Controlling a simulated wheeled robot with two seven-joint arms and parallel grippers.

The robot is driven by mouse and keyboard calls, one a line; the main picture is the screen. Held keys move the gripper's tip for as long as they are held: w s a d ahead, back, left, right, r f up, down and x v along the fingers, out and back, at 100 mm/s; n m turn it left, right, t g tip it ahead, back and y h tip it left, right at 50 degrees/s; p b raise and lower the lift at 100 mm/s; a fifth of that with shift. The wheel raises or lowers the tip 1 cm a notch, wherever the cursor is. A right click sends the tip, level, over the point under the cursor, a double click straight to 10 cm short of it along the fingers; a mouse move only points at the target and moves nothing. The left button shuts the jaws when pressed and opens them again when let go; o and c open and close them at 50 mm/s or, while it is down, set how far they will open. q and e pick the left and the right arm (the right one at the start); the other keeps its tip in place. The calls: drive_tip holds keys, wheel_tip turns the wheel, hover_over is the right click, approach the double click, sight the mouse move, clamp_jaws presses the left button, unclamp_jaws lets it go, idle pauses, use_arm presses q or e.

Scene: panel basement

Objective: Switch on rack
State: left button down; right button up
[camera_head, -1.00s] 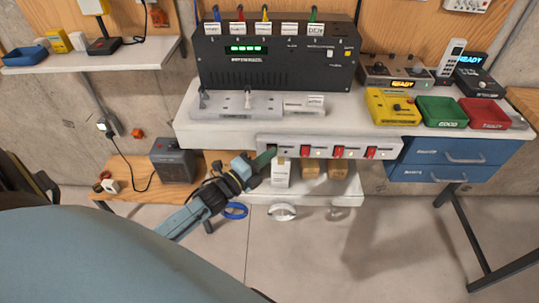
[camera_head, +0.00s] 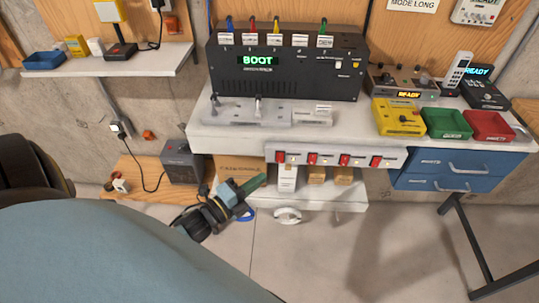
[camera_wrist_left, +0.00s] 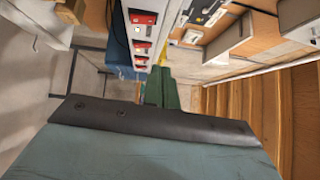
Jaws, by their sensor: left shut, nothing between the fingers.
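The rack, a black box (camera_head: 288,88) with colored cables on top, stands on the white bench. Its green display (camera_head: 260,60) reads "BOOT". Below the bench edge is a white strip with several red switches (camera_head: 313,158), each with a small light beside it; the strip also shows in the left wrist view (camera_wrist_left: 143,30). The leftmost switch (camera_head: 280,157) shows red. My left gripper (camera_head: 258,183), with green fingers, is shut and empty, just below the left end of the strip and apart from the switches. In the left wrist view its green fingers (camera_wrist_left: 162,90) point ahead. My right gripper is not in view.
Yellow (camera_head: 399,117), green (camera_head: 446,123) and red (camera_head: 490,126) trays stand on the bench at right. Blue drawers (camera_head: 450,172) hang below them. Boxes stand on a low shelf (camera_head: 330,195) beneath the strip. A grey box (camera_head: 180,160) stands at left.

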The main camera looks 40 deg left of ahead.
use_arm(q)
drive_tip(key=shift+r+v, duration=0.15)
drive_tip(key=shift+v, duration=0.7)
drive_tip(key=shift+r+v, duration=0.15)
drive_tip(key=shift+v, duration=0.7)
drive_tip(key=s+f+n+g+y+b, duration=0.1)
drive_tip(key=s+f+n+g, duration=0.15)
drive_tip(key=f, duration=0.65)
drive_tip(key=s+d+f+n+g+y, duration=0.1)
drive_tip(key=s+f+n+g, duration=0.2)
drive_tip(key=f, duration=0.5)
drive_tip(key=s+f+n+g+y+b, duration=0.1)
drive_tip(key=s+f+n+g, duration=0.15)
drive_tip(key=f+n, duration=0.45)
drive_tip(key=s+d+f+n+g, duration=0.3)
drive_tip(key=s+f+g, duration=0.1)
drive_tip(key=s+f, duration=0.5)
drive_tip(key=s+d+f+n+g, duration=0.3)
drive_tip(key=s+f+g, duration=0.2)
drive_tip(key=s+f, duration=0.4)
drive_tip(key=s+b, duration=0.1)
drive_tip(key=s, duration=0.4)
drive_tip(key=shift+f+y, duration=0.3)
drive_tip(key=shift+y, duration=0.1)
